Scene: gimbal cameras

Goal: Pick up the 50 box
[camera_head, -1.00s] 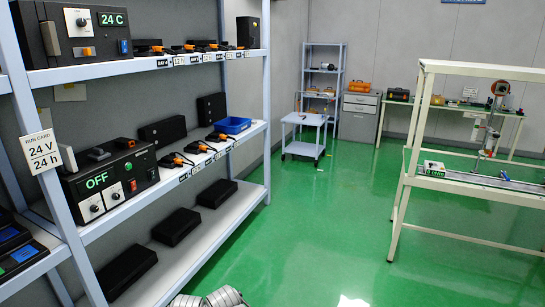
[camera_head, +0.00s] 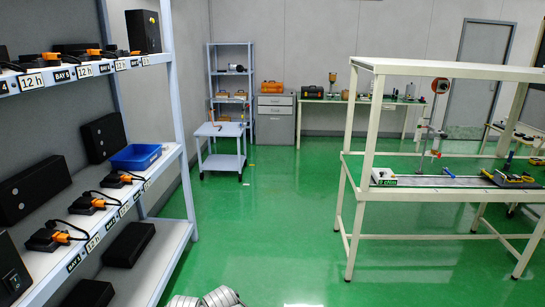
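No box that I can read as marked 50 shows in the head view. A small white and green box (camera_head: 383,176) lies on the left end of the cream workbench (camera_head: 420,182) at the right; its marking is too small to read. Neither of my grippers shows. Only rounded silver parts, which seem to be mine, show at the bottom edge.
A blue-grey shelf rack (camera_head: 178,120) with black boxes, chargers and a blue bin (camera_head: 136,157) stands close on the left. A cart (camera_head: 220,135), a drawer cabinet (camera_head: 274,119) and a far bench (camera_head: 335,100) stand at the back. The green floor (camera_head: 265,215) between is clear.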

